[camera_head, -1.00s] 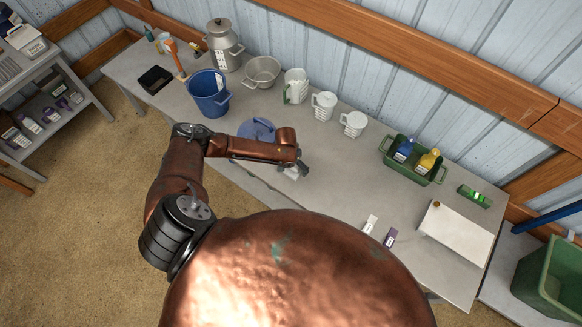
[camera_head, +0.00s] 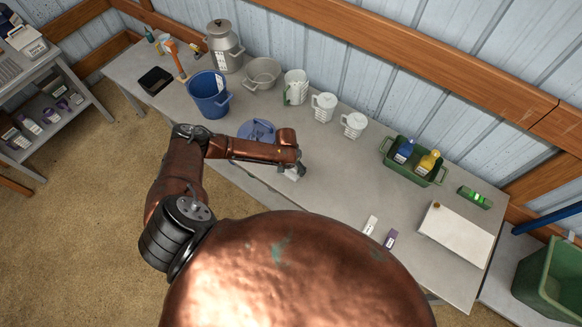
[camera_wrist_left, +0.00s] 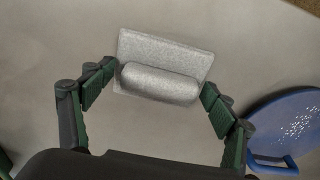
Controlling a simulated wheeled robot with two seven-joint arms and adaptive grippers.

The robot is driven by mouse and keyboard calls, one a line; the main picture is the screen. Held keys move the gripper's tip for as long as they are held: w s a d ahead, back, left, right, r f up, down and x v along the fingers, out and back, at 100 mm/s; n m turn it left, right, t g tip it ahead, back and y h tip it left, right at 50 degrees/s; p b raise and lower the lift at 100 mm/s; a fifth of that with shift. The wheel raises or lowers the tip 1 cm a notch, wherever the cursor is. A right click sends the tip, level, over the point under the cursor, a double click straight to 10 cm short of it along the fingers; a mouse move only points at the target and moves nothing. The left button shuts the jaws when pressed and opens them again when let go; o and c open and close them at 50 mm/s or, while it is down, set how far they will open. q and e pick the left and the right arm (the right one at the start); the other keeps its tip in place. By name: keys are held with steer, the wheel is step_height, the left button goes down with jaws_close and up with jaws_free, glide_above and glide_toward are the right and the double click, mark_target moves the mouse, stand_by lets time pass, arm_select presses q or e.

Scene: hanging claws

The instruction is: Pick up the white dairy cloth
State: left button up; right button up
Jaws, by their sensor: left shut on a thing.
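The white dairy cloth (camera_wrist_left: 165,52) shows pale grey in the left wrist view, folded with a raised roll along one side. My left gripper (camera_wrist_left: 158,92) has one finger at each end of this roll and is shut on the cloth. In the head view, the cloth (camera_head: 291,175) is a small white patch, partly hidden under my left gripper (camera_head: 299,168), low over the table. I cannot tell whether the cloth still touches the table. My right gripper is not in view.
A blue strainer-like disc (camera_wrist_left: 290,125) lies right of the cloth in the wrist view. A blue bucket (camera_head: 209,95), a metal pot (camera_head: 262,73) and white jugs (camera_head: 323,106) stand behind. A green tray (camera_head: 413,162) with bottles is at right. The table's middle is clear.

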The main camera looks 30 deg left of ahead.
arm_select(q)
steer(key=shift+r, duration=0.6)
steer(key=s+d+r, duration=0.9)
steer(key=s+r, duration=0.1)
steer(key=r, duration=0.1)
steer(key=shift+s+r+b, duration=0.3)
steer(key=shift+r+b, duration=0.1)
steer(key=shift+d, duration=0.1)
